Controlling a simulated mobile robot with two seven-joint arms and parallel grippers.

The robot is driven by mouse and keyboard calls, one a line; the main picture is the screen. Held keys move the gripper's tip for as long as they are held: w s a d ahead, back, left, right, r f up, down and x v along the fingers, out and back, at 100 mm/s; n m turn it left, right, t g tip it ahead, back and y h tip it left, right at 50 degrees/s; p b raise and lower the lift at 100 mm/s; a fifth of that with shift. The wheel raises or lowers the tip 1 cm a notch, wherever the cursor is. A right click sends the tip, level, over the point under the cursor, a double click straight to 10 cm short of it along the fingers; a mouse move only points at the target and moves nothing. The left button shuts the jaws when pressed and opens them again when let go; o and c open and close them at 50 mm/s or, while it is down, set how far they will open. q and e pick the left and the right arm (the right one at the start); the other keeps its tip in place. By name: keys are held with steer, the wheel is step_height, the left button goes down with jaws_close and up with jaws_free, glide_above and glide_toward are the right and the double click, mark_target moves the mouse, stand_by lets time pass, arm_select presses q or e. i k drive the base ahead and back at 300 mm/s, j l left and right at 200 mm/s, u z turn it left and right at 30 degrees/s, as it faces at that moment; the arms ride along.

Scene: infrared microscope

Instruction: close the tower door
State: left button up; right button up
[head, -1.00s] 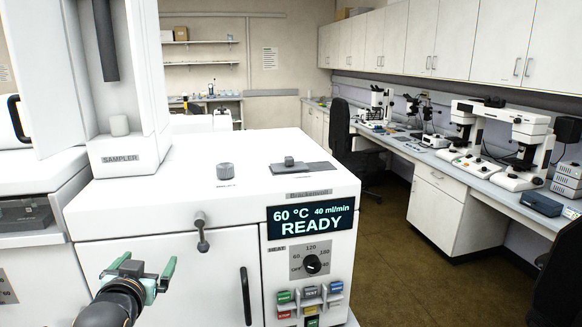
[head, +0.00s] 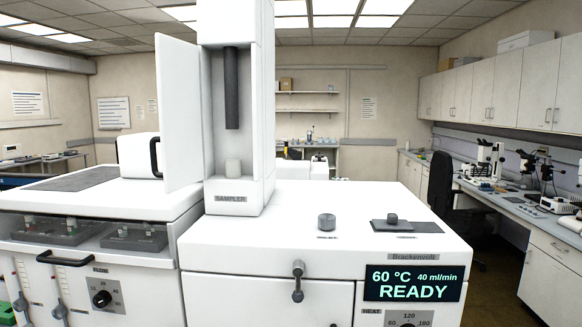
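The white sampler tower (head: 264,100) stands on the instrument, with a SAMPLER label at its foot. Its tower door (head: 181,115) is a tall white panel that stands open, swung out to the left of the tower. Neither of my grippers shows in the head view.
The instrument's display (head: 412,283) reads 60 °C, 40 ml/min, READY. A knob (head: 327,222) and a small dark fixture (head: 392,222) sit on its top. Benches with microscopes line the right wall.

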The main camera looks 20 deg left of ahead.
mark_target(180, 139)
steer(key=j, duration=0.45)
steer(key=k+j+z, duration=0.15)
steer(key=j, duration=0.8)
steer(key=k+j+z, duration=0.15)
steer(key=j, duration=0.35)
steer(key=k+j, duration=0.1)
steer(key=j, duration=0.35)
steer(key=k+j+z, duration=0.15)
steer(key=j, duration=0.75)
steer(key=k+z, duration=0.05)
